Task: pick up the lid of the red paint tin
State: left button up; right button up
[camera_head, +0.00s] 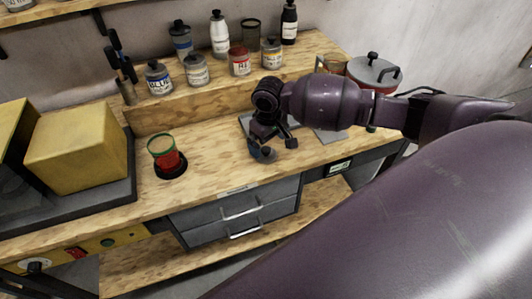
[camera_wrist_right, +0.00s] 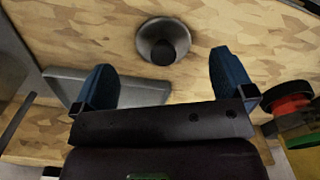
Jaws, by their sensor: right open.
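A small red tin with a pale label (camera_head: 239,62) stands on the raised wooden shelf, its top dark red. A round grey piece with a dark central knob (camera_wrist_right: 163,41) lies on the bench in the right wrist view, ahead of and between my fingertips; whether it is the tin's lid I cannot tell. My right gripper (camera_head: 272,149) is open and empty, low over the bench; its two blue fingers (camera_wrist_right: 162,82) are apart in the wrist view. My left gripper is not in view.
Several tins and bottles line the shelf. Bare bench lies between the cup and my right gripper.

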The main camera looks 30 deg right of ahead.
aim_at(266, 149)
jog(key=f, duration=0.3)
jog(key=shift+w+a+f, duration=0.2)
jog(key=shift+w, duration=0.15)
jog(key=shift+f, duration=0.4)
jog(key=c, duration=1)
